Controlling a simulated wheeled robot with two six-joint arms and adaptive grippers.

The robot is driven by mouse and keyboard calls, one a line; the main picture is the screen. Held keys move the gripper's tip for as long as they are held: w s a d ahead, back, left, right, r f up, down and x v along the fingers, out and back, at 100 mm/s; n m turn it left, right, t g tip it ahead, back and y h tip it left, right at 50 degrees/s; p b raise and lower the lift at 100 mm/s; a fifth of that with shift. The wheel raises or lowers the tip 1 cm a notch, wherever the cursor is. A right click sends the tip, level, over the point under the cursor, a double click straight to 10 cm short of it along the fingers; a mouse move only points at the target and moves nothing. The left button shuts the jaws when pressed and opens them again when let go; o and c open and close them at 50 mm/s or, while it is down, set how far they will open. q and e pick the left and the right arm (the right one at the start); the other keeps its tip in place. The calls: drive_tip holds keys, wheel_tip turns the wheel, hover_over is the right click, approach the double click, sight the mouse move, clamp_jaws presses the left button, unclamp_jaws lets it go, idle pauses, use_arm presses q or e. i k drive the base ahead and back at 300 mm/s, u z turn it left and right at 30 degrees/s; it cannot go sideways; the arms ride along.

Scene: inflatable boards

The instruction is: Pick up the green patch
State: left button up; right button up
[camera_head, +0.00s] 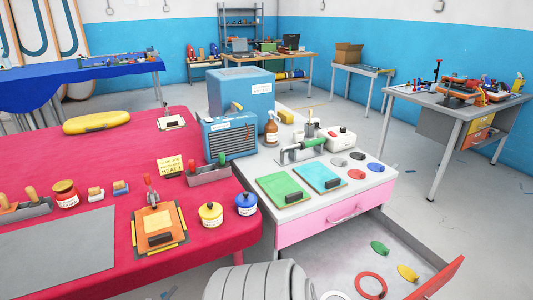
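Two green pieces show, and I cannot tell for certain which is the green patch. A flat green rectangular sheet (274,186) with a dark block on it lies on the white tabletop, left of a similar light-blue sheet (319,173). A small green oval piece (379,247) lies lower down in a pale open tray or drawer, near a yellow oval piece (408,272) and a red ring (370,285). Neither of my grippers is in view.
Grey, black, red and blue discs (375,167) lie on the white table. Its pink drawer (315,224) is shut. An orange-red panel (440,279) edges the open tray. A red-covered table (110,170) with jars and tools stands at left. Open floor (430,220) lies at right.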

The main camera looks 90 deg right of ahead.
sight(378, 247)
drive_tip(key=z, duration=4.8)
drive_tip(key=i, duration=0.1)
